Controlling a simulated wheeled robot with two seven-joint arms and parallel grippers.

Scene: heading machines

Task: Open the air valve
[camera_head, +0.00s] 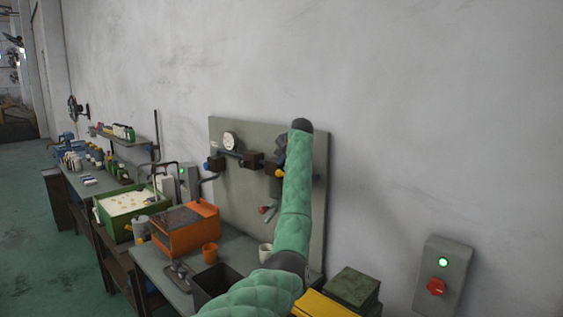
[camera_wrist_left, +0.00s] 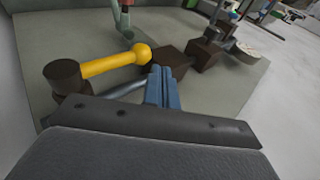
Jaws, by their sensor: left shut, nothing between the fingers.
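The air valve is on a grey-green wall panel (camera_head: 235,195). In the left wrist view it has a yellow lever (camera_wrist_left: 108,66) with a round knob, running from a dark round hub (camera_wrist_left: 64,76) on the left. In the head view only a bit of the yellow knob (camera_head: 280,173) shows beside my arm. My left gripper (camera_wrist_left: 166,84) has its blue fingers shut together and empty. In the wrist view they are just right of and below the knob, over the pipe; I cannot tell whether they touch anything. In the head view my green-sleeved arm hides most of the valve.
A round gauge (camera_head: 231,141) and dark pipe blocks are on the panel, with a red-tipped fitting (camera_head: 264,210) below. A bench below holds an orange box (camera_head: 185,231) and an orange cup (camera_head: 210,254). A switch box (camera_head: 443,277) with a red knob is on the right wall.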

